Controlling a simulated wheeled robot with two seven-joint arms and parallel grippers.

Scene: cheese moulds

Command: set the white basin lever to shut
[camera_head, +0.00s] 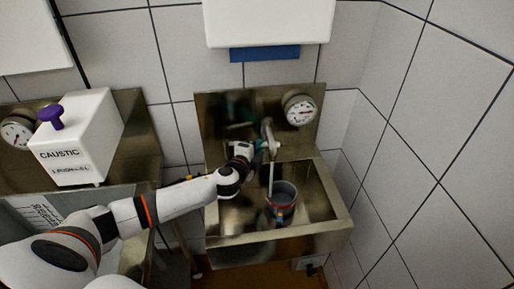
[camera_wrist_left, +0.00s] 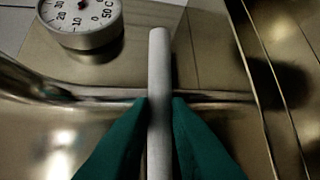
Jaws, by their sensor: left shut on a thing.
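The white basin lever (camera_wrist_left: 159,70) stands as a pale rod in the left wrist view. The teal fingers of my left gripper (camera_wrist_left: 160,120) are closed on it, one on each side. In the head view, my left gripper (camera_head: 248,148) reaches to the tap (camera_head: 267,130) at the back wall of the steel basin (camera_head: 238,215). The lever cannot be made out clearly there. A thin pale vertical line drops from the tap toward a grey bucket (camera_head: 283,197) standing in the basin; I cannot tell if it is water. My right gripper is not in view.
A dial gauge (camera_head: 300,110) is on the steel back panel, right of the tap. A white dispenser (camera_head: 268,20) hangs above. A white caustic container (camera_head: 75,140) with a purple knob stands left. A tiled wall is close on the right.

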